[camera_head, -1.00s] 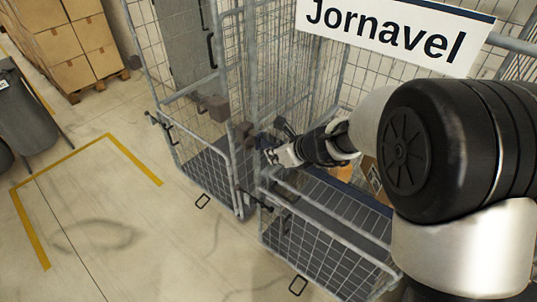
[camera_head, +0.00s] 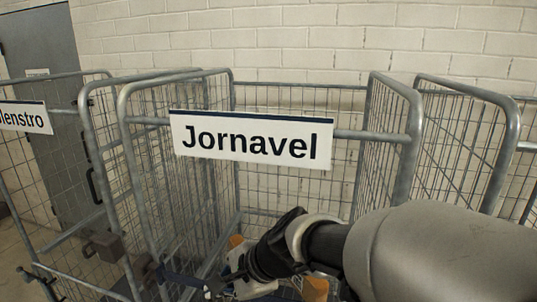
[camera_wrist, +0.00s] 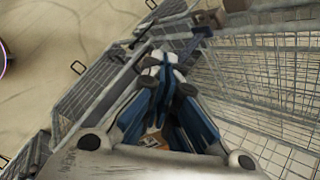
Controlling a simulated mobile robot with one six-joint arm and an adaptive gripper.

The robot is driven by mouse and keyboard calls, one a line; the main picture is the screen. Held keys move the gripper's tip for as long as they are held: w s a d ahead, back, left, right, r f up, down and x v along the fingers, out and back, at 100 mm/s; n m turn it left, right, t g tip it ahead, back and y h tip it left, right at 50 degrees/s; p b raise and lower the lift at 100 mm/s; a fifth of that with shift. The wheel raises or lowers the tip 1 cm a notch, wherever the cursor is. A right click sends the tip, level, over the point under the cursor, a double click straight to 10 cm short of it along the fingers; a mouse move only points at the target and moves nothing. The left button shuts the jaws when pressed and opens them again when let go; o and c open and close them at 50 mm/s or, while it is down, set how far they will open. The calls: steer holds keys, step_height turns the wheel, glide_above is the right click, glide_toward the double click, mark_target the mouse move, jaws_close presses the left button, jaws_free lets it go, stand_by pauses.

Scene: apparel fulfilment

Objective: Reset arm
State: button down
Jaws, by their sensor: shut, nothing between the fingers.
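My gripper (camera_head: 226,286) is low in the head view, in front of and partly over the lower part of the cage with the Jornavel sign (camera_head: 252,139). In the wrist view my gripper (camera_wrist: 163,62) has its fingers together and empty, above the front of a wire cage (camera_wrist: 95,90). My arm comes in from the lower right of the head view and hides part of the cage's inside.
A cage with a partly cut-off sign (camera_head: 24,117) stands at the left, and another wire cage (camera_head: 465,120) at the right. Orange-and-white items (camera_head: 316,288) show inside the Jornavel cage. A white brick wall (camera_head: 300,45) is behind. Open floor (camera_wrist: 50,40) shows in the wrist view.

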steer(key=s+d+f+n+h+b, duration=0.1)
steer(key=s+d+n+h, duration=0.2)
steer(key=s+d+n, duration=0.3)
steer(key=s+d+n+t+h+b, duration=0.1)
steer(key=s+d+n+h, duration=0.3)
steer(key=s+d, duration=0.9)
steer(key=d+n, duration=0.2)
steer(key=d, duration=0.3)
steer(key=shift+f+n+b, duration=0.35)
steer(key=shift+n, duration=0.05)
